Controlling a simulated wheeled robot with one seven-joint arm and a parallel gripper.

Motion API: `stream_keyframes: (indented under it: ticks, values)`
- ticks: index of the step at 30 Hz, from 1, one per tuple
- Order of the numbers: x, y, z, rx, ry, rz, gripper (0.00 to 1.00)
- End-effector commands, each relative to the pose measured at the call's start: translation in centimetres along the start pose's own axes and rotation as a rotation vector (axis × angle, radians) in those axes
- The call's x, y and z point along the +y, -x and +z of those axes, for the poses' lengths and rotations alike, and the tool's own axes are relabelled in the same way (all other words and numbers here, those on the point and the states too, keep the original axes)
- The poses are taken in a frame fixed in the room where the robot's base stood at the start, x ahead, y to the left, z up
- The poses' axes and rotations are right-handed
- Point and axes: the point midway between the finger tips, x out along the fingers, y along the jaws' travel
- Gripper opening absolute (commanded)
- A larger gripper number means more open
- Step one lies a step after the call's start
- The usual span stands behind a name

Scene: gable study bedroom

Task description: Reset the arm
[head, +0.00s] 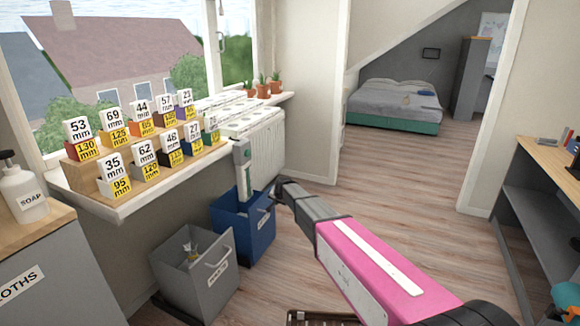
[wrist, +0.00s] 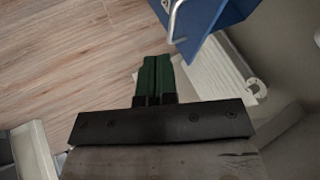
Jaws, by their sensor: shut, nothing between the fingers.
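My gripper (wrist: 157,62) shows in the wrist view as two dark green fingers side by side, shut and empty. They stick out from a black mount, with wooden floor and a pale surface beyond them. In the head view my arm, pink with dark joints, reaches from the bottom right up to the middle. Its dark far end stands just right of the blue bin; I cannot make out the fingers there. The blue bin (head: 262,232) also shows at the top of the wrist view (wrist: 205,22), with its pale handle near the fingers, apart from them.
A grey bin (head: 195,280) stands left of the blue one. A pale upright object (head: 242,165) shows at the blue bin. Numbered blocks line the windowsill (head: 130,200) above a radiator (head: 265,150). A dark shelf (head: 540,215) stands right. The floor toward the bed (head: 395,103) is clear.

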Motion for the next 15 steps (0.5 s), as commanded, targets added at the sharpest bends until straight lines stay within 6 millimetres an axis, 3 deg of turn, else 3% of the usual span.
stream_keyframes:
  ticks: [1,6,15]
  values:
    - [2.7,2.2,1.2,-0.015,0.01,0.023,0.0]
    - [11.4,8.5,4.7,-0.088,0.063,0.114,0.0]
    - [24.7,20.5,12.8,-0.256,0.145,0.253,0.0]
